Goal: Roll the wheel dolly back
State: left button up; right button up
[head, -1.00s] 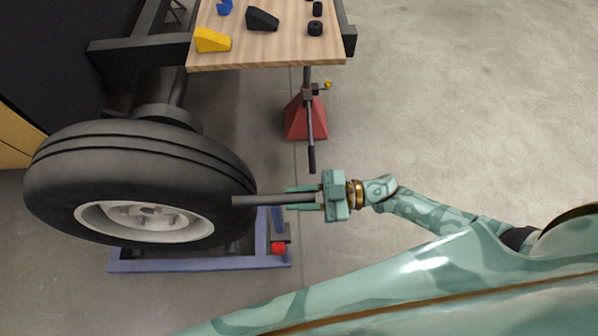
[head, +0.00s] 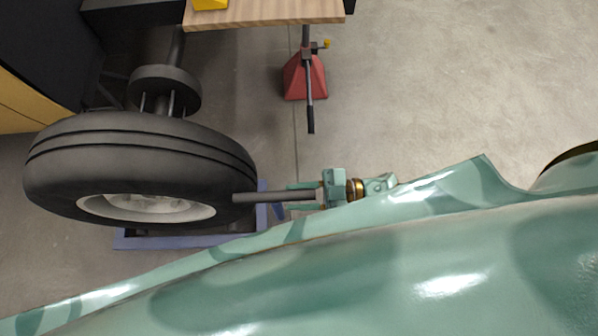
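The wheel dolly (head: 190,240) is a low blue frame on the floor, partly hidden by my green body. A big black tyre (head: 140,165) with a pale rim (head: 150,208) stands upright on it. A grey handle bar (head: 265,196) sticks out to the right beside the tyre. My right gripper (head: 302,195) has its fingers closed around this bar near its right end. A bare hub (head: 165,90) with studs sits on the axle beyond the tyre, with a gap between them. My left gripper is out of view.
A red jack stand (head: 304,78) with a dark lever stands on the floor beyond my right gripper. A wooden board (head: 265,10) carrying a yellow block is at the top. Bare concrete floor (head: 450,80) is open at the right.

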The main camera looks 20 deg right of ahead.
jog(key=shift+o, duration=1.2)
jog(key=shift+s, duration=0.25)
jog(key=shift+w, duration=0.15)
jog(key=shift+d, duration=0.3)
jog(key=v, duration=1.5)
jog(key=shift+s+d+b, duration=0.3)
jog(key=shift+d+b, duration=0.05)
